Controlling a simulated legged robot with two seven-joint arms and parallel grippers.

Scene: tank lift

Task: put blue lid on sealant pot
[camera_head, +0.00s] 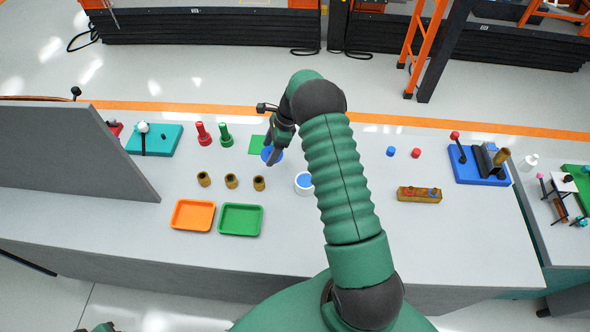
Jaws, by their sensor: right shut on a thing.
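The blue lid (267,157) is a round blue disc beside the green square on the grey table. My right gripper (274,157) is over it, shut on the lid and partly covering it. Whether the lid still touches the table is hard to tell. The sealant pot (298,188) is white and round with blue inside its open top. It stands upright on the table, right of and nearer than the lid, apart from it. My right arm hides the pot's right side. My left gripper is not in view.
Several brown cups (231,181) stand left of the pot, with an orange tray (193,230) and a green tray (240,233) in front. A grey panel (80,160) rises at the left. A brown block (419,201) and a blue fixture (470,177) are at the right.

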